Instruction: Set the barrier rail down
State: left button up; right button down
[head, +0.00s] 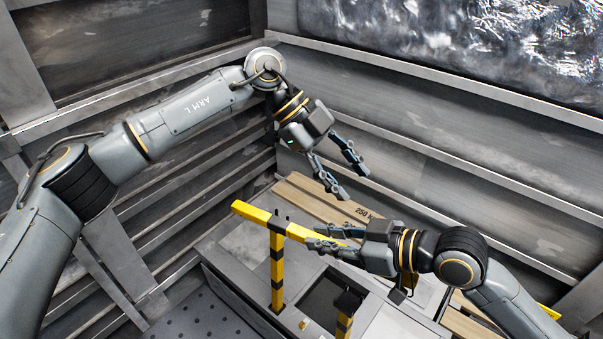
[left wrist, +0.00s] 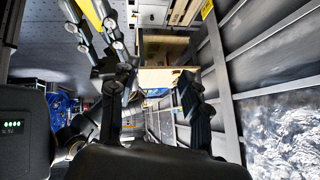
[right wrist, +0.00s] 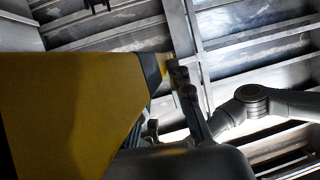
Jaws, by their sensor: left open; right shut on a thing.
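The barrier rail (head: 252,213) is a yellow bar with black bands, standing out past my right fingers in the head view. A banded yellow post (head: 277,265) stands below it. My right gripper (head: 312,239) is shut on the rail; its fingers cover part of the bar. In the right wrist view a large yellow surface (right wrist: 70,110) fills the left side, very close. My left gripper (head: 355,186) is open and empty, above and to the right of the rail's left end. A yellow strip (left wrist: 91,14) shows beside its fingers in the left wrist view. Whether the rail touches the post is unclear.
A grey unit (head: 235,262) with a dark opening (head: 328,293) lies below the rail. Wooden boards (head: 325,203), one marked 250 kg, lie behind it. Slatted grey walls (head: 440,165) close in the back and left. A second banded post (head: 344,322) stands at the bottom.

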pick_arm(q)
jog(key=s+a+r+n+t+y, duration=0.1)
jog(key=s+a+r+y, duration=0.1)
jog(key=s+a+y, duration=0.15)
jog(key=r+n+t+y, duration=0.1)
jog(key=n+t+y, duration=0.1)
jog(key=y, duration=0.3)
send_over(301, 229)
jog(key=shift+h, duration=0.25)
notch_tip(301, 229, down, 12)
jog(key=shift+r, duration=0.1)
jog(key=shift+c, duration=0.2)
grip_shut()
pick_arm(e)
jog(key=shift+a, duration=0.1)
jog(key=c, duration=1.1)
grip_release()
